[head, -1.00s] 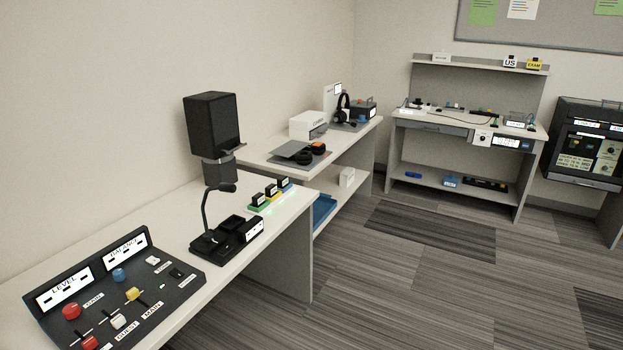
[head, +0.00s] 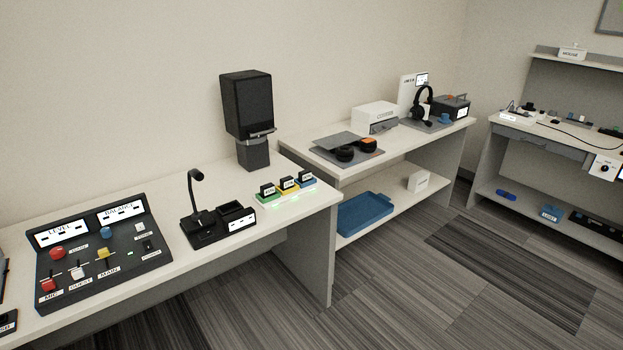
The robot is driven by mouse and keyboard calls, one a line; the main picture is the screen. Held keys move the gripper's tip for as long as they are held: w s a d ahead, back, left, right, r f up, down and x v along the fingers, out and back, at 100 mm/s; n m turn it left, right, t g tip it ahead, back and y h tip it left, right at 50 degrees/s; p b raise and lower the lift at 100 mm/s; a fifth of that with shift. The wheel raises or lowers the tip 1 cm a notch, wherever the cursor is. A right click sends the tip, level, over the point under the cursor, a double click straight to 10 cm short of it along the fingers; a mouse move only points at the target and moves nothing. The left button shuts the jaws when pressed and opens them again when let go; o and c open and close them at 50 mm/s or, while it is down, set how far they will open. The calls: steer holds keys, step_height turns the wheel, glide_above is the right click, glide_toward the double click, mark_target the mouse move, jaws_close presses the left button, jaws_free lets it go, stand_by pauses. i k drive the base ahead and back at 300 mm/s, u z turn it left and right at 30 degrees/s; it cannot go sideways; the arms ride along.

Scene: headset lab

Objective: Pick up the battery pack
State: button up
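I cannot tell for sure which thing is the battery pack. Several small black blocks with white labels (head: 288,184) stand upright in a row on a green, yellow and blue strip (head: 266,200) at the right end of the near desk (head: 150,246). A black dock with slots (head: 222,226) and a gooseneck microphone (head: 192,185) is left of them. An orange piece (head: 368,141) shows by black ear cups on a grey mat (head: 330,154) on the second desk. My gripper is not in view.
A control panel (head: 150,262) with knobs is on the left of the near desk. A tall black speaker-like box (head: 249,100) stands behind the dock. A blue tray (head: 364,214) is on the second desk's lower shelf. The carpet in front (head: 400,310) is clear.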

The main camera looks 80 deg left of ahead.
mark_target(305, 177)
steer(key=u, duration=3.4)
steer(key=i, duration=1.05)
steer(key=u, duration=0.05)
